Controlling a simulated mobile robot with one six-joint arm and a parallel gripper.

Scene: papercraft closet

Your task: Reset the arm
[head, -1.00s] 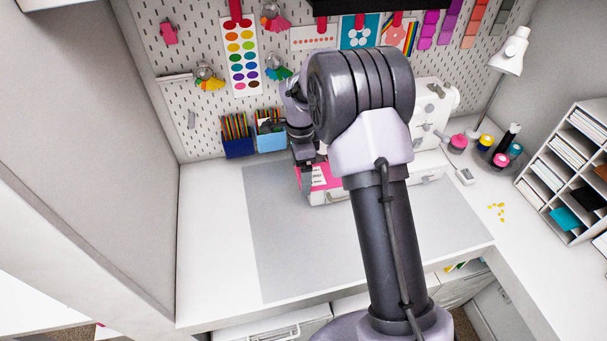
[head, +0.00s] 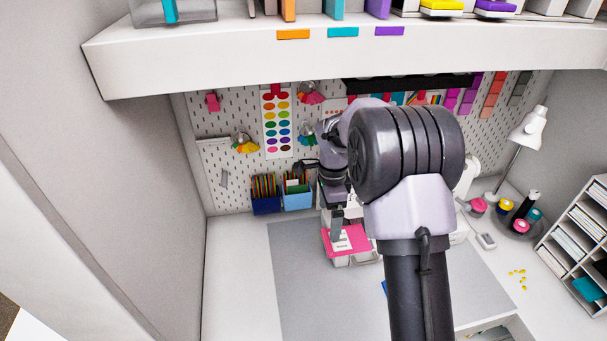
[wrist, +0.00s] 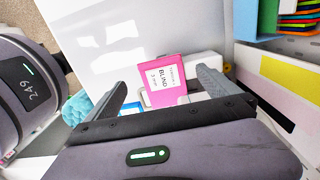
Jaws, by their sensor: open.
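My gripper (wrist: 165,92) is open in the wrist view, its two fingers spread apart with nothing between them. A pink-topped box (wrist: 167,78) with a white label shows beyond the fingertips. In the head view the same box (head: 337,237) sits on the grey mat (head: 300,290), with its pale lower part visible. My gripper (head: 337,222) hangs down just above or behind the box there; I cannot tell whether it touches. My own arm hides part of the mat and the middle of the desk.
A white shelf (head: 300,62) overhangs the desk. Blue pencil holders (head: 297,198) stand against the pegboard (head: 235,170). A white lamp (head: 528,130), paint jars (head: 521,226) and a paper organizer (head: 580,235) stand at the right. The left of the mat is clear.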

